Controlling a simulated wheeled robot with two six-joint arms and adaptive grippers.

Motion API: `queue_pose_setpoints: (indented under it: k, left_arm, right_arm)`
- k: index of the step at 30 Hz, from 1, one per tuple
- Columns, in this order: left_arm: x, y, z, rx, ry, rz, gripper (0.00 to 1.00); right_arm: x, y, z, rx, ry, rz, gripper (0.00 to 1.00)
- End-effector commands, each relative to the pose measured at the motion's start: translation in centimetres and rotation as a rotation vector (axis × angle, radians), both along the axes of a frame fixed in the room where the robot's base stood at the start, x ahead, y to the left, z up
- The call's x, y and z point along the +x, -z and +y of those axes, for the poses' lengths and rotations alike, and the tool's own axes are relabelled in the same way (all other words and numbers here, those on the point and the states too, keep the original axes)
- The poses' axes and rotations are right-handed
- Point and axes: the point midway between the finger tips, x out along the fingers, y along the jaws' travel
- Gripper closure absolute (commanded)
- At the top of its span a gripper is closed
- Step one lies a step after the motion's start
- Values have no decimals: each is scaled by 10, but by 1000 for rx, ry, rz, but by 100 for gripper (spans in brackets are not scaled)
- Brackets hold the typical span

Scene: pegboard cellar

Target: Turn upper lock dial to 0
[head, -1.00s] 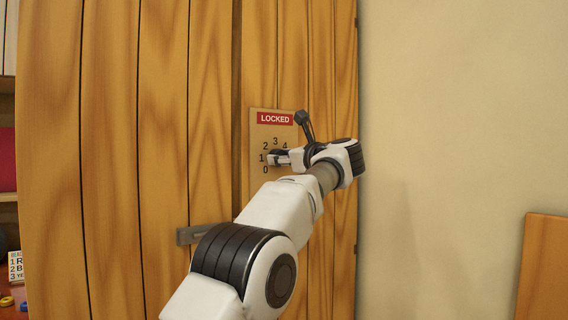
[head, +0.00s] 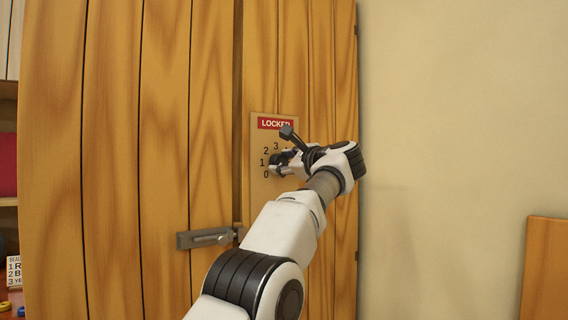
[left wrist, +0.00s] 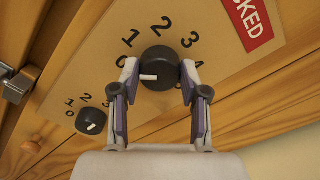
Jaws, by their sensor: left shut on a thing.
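The upper lock dial (left wrist: 160,68) is a round black knob with a white pointer line, on a wooden plate (left wrist: 85,75) with numerals 0 to 4 around it. In the left wrist view the pointer lies toward the left, on the side of the 0 (left wrist: 121,62). My left gripper (left wrist: 158,80) is shut on this dial, one finger on each side. In the head view my left gripper (head: 283,163) covers most of the dial. A smaller-looking lower dial (left wrist: 91,121) sits on the same plate, clear of the fingers. My right gripper is not in view.
A red LOCKED sign (head: 272,124) is above the numerals. A metal latch (head: 205,237) crosses the door (head: 110,150) at lower left. Bare wall (head: 450,120) is to the right, with a wooden panel (head: 545,268) at lower right.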

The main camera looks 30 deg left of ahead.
Motion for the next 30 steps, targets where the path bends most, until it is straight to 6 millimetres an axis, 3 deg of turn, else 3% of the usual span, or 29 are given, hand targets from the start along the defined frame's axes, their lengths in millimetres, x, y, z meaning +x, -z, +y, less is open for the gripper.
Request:
queue_pose_setpoints:
  k: [8, 9, 10, 11, 23, 29, 30]
  left_arm:
    - [0, -3, 0, 3, 3, -4, 90]
    - [0, -3, 0, 3, 3, -4, 45]
    - [0, -3, 0, 3, 3, -4, 34]
    - [0, -3, 0, 3, 3, -4, 30]
    - [-2, -2, -5, 1, 2, 1, 30]
    - [-13, -2, -31, 5, 3, 4, 30]
    - [-17, -3, -44, 6, 6, 2, 30]
  right_arm:
    - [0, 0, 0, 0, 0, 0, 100]
    - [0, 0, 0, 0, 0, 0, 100]
    - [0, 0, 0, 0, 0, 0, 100]
    - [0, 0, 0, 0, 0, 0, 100]
    - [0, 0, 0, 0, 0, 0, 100]
    - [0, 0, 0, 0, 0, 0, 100]
    - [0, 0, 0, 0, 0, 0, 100]
